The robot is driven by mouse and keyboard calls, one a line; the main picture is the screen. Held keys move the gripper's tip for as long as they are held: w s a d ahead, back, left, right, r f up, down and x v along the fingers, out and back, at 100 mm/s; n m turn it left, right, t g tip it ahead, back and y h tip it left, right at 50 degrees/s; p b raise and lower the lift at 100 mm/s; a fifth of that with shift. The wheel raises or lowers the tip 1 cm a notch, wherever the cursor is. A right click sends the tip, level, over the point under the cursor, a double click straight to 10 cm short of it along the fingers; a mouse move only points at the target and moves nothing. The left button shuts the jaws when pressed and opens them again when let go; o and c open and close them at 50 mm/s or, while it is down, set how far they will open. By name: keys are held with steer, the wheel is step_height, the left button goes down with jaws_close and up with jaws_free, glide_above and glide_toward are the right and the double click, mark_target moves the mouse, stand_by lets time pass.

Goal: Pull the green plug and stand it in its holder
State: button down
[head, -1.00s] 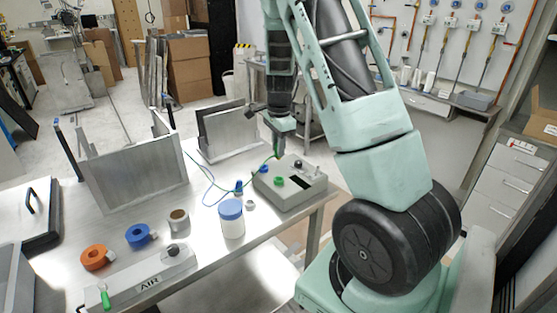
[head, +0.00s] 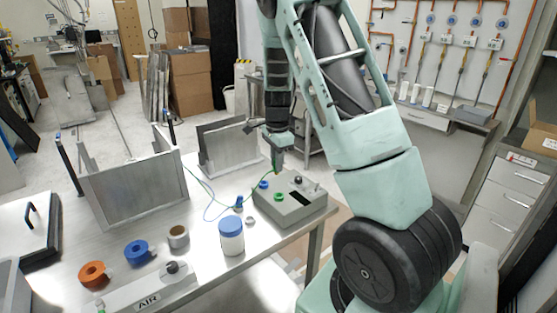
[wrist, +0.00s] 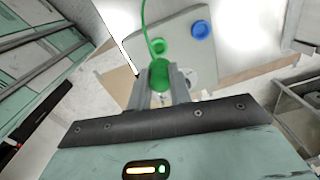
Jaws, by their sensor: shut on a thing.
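My gripper (head: 277,168) is over the back edge of the grey box (head: 292,212) on the bench. In the wrist view its two fingers are shut on the green plug (wrist: 159,76), with a green cable rising from it. The box also shows in the wrist view (wrist: 178,62), with a green socket (wrist: 157,46) and a blue socket (wrist: 200,29) on its face. The green socket (head: 279,197) looks uncovered and apart from the plug. A blue plug-like piece (head: 239,203) and a small grey ring (head: 250,220) stand left of the box; I cannot tell which is the holder.
A white jar with a blue lid (head: 231,238) stands in front of the ring. Blue (head: 137,252) and orange (head: 93,274) tape rolls and the AIR panel (head: 150,290) are further left. Upright metal plates (head: 135,190) stand behind.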

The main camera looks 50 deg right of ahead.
steer(key=w+a+p, duration=0.3)
steer(key=w+a, duration=0.1)
steer(key=a, duration=0.5)
steer(key=shift+p, duration=0.35)
stand_by(0.7)
steer(key=shift+f+b, duration=4.15)
steer(key=shift+f, duration=2.35)
steer(key=shift+f, duration=0.4)
steer(key=shift+f, duration=0.35)
steer(key=shift+f, duration=0.3)
